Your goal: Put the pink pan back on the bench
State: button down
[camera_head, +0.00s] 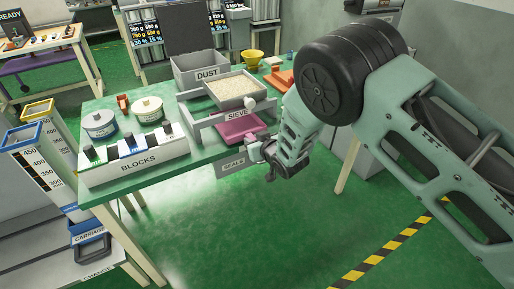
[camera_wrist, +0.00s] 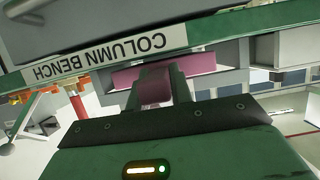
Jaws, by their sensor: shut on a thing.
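The pink pan (camera_head: 238,126) shows in the head view at the front right of the green bench (camera_head: 132,181), low in the grey sieve stand (camera_head: 203,121). In the wrist view the pan (camera_wrist: 206,62) is a pink strip beside the bench's front edge, whose "COLUMN BENCH" label appears upside down. My gripper (camera_head: 257,151) is at the bench's front edge. In the wrist view my gripper (camera_wrist: 155,84) is shut on a pink part of the pan between its two fingers. I cannot tell whether the pan's underside touches the bench.
A sieve tray of pale grains (camera_head: 235,91) sits above the pan. A grey "DUST" bin (camera_head: 205,72) stands behind. Green floor (camera_head: 270,225) in front is clear.

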aim_at(240, 128)
jog(key=shift+w+a+f+b, duration=0.1)
jog(key=shift+w+a+b, duration=0.65)
jog(key=shift+w, duration=0.25)
jog(key=shift+w+a+b, duration=0.6)
jog(key=shift+w+b, duration=0.25)
jog(key=shift+w, duration=0.1)
jog(key=shift+w+a+f+b, duration=0.1)
jog(key=shift+w+a+b, duration=0.65)
jog(key=shift+w, duration=0.25)
jog(key=shift+w+a+r+b, duration=0.2)
jog(key=shift+w+a+b, duration=0.15)
jog(key=shift+w+b, duration=0.25)
jog(key=shift+f+b, duration=0.45)
jog(key=shift+f, duration=0.1)
jog(key=c, duration=1.2)
grip_release()
jog(key=shift+o, duration=0.2)
